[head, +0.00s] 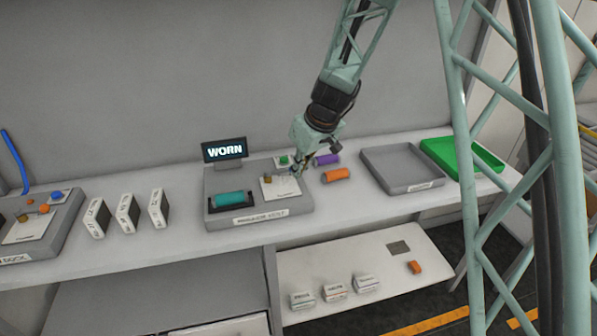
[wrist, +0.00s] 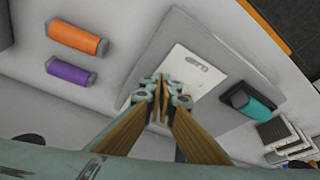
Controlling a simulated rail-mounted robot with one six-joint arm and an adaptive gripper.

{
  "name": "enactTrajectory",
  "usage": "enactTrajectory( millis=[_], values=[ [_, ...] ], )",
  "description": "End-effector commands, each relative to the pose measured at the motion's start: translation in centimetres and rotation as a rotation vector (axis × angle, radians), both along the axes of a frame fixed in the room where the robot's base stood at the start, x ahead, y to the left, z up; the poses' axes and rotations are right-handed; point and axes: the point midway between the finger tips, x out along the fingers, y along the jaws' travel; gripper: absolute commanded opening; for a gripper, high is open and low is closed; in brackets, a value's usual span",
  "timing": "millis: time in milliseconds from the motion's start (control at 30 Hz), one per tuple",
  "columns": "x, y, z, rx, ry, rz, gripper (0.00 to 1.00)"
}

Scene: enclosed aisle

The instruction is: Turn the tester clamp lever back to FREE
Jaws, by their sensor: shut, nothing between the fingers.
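The tester (head: 299,206) is a grey box on the bench in the head view; its grey top also shows in the wrist view (wrist: 150,58). A teal cylinder (head: 232,199) lies in its dark cradle. A pale clamp plate (head: 284,187) sits on its right half, with a small brownish knob (head: 268,180) at the left. The plate also shows in the wrist view (wrist: 196,72), its lettering too small to read. My gripper (head: 299,171) is shut and empty at the plate's right end. Its fingers cover part of the plate in the wrist view; I cannot tell whether they touch the lever.
A screen (head: 225,149) behind the tester reads WORN. A green button (head: 283,160) is close behind my gripper. A purple cylinder (head: 326,159) and an orange cylinder (head: 336,175) lie just right. Beyond are a grey tray (head: 402,187) and a green tray (head: 462,158).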

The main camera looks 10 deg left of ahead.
Motion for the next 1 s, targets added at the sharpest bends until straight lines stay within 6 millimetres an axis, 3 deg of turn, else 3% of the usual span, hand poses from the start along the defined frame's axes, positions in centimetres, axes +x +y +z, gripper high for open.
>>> enactTrajectory(
  millis=[567,1000],
  values=[
    [-0.2,-0.2,0.0,0.0,0.0,0.0,0.0],
    [-1.6,-1.2,-0.3,0.001,-0.001,0.0,0.0]
  ],
)
